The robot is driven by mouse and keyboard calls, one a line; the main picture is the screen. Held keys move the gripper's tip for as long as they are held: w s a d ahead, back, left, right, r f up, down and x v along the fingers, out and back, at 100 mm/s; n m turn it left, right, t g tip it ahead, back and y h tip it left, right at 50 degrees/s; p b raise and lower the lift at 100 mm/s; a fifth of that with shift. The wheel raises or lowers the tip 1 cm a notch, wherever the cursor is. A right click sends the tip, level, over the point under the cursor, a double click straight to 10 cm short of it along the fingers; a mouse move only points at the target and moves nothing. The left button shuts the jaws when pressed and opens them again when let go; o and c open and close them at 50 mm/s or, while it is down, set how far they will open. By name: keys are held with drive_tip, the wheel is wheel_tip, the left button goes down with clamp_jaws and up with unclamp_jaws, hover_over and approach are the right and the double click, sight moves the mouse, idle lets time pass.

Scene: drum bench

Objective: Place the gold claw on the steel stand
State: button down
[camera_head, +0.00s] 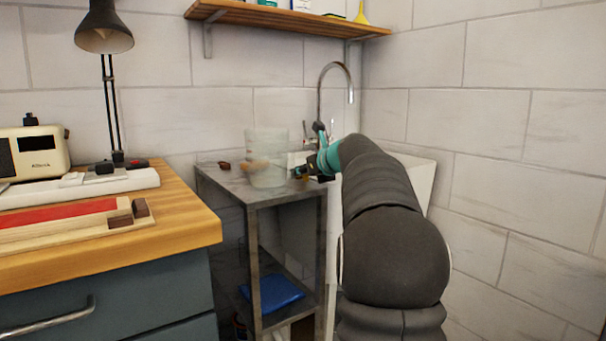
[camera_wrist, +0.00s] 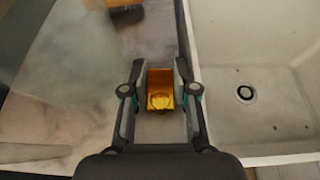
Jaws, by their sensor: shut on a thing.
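The gold claw (camera_wrist: 160,88) is a shiny gold, squarish piece between the two fingers of my gripper (camera_wrist: 162,72) in the wrist view. My gripper is shut on it. In the head view my gripper (camera_head: 312,170) is at the right edge of the grey steel stand (camera_head: 222,182), close to its top. The stand top (camera_wrist: 60,85) lies under and left of my gripper in the wrist view. I cannot tell whether the claw touches the top.
A clear jar (camera_head: 266,150) stands on the stand, left of my gripper. A white sink (camera_wrist: 275,120) adjoins the stand on the right, with a tall tap (camera_head: 320,95). A wooden-topped bench (camera_head: 190,215) is at left.

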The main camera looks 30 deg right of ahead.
drive_tip(key=shift+f, duration=0.15)
drive_tip(key=c, duration=0.9)
unclamp_jaws()
drive_tip(key=shift+r, duration=0.2)
drive_tip(key=v, duration=1.2)
drive_tip(key=shift+f, duration=0.1)
